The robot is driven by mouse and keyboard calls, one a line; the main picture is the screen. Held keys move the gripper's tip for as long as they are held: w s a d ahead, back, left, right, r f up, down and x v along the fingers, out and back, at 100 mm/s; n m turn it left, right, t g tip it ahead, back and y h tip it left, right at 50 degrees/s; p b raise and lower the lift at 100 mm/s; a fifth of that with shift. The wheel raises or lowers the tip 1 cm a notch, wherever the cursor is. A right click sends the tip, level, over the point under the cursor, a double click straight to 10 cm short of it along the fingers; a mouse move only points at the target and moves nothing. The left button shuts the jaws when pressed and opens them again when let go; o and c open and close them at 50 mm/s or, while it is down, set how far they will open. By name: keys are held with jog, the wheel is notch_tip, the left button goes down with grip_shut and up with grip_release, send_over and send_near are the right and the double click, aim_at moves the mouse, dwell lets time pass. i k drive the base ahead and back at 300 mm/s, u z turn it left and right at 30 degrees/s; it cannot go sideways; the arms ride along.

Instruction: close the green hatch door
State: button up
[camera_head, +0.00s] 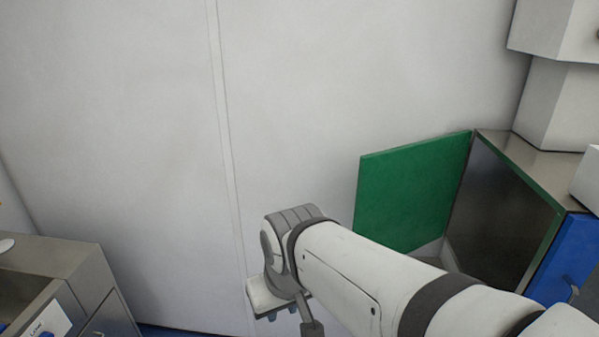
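The green hatch door (408,190) stands open at the right of the head view, swung out to the left from a steel cabinet (500,215). The dark cabinet opening shows to the right of the door. My arm crosses the lower right and hides the door's lower part. The end of my arm, with my gripper (275,300) at the bottom, is left of the door and appears apart from it. The gripper's fingers are not clearly visible, so I cannot tell whether it is open or shut.
A blue panel (568,262) with a handle is right of the cabinet opening. Another steel cabinet (95,285) is at the lower left. A bare white wall (110,120) fills the background.

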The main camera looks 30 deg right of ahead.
aim_at(406, 196)
jog(key=u, duration=0.6)
jog(key=i, duration=1.8)
jog(key=z, duration=1.25)
jog(key=k, duration=0.1)
jog(key=z, duration=2.4)
